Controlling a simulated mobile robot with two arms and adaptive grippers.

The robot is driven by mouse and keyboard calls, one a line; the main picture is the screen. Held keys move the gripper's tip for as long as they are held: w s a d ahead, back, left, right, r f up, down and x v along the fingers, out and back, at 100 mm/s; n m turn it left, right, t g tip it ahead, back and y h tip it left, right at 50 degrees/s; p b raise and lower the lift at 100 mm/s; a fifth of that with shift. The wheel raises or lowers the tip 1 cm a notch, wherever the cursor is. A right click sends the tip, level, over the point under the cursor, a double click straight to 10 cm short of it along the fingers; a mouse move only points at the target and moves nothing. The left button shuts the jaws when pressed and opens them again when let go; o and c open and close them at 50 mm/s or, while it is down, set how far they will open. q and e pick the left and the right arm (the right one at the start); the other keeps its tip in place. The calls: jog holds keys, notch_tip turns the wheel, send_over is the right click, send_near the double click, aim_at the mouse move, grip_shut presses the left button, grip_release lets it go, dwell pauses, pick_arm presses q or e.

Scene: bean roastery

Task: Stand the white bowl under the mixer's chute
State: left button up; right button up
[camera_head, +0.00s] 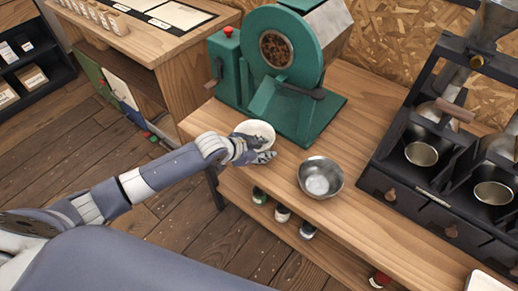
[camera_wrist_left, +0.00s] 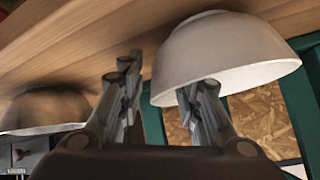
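The white bowl (camera_head: 262,128) is upright at the bench's front edge, beside the green machine (camera_head: 310,60), which looks like the mixer. My left gripper (camera_head: 262,150) is at the bowl's near side. In the left wrist view, which looks upside down, the white bowl (camera_wrist_left: 225,50) is close to the bench top, and I cannot tell if it touches. My left gripper (camera_wrist_left: 162,80) has its fingers apart there. One finger overlaps the bowl near its rim; the other is clear of it. My right gripper is out of view.
A metal bowl (camera_head: 320,177) stands on the bench (camera_head: 350,125) to the right of my gripper. A dark rack (camera_head: 430,185) with metal cups is farther right. Several small items sit on the shelf below. A wooden cabinet (camera_head: 185,75) stands left of the mixer.

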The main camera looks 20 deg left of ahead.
pick_arm(q)
jog(key=v, duration=1.2)
jog(key=shift+b, duration=0.4)
jog(key=shift+w+r, duration=0.1)
dwell(0.8)
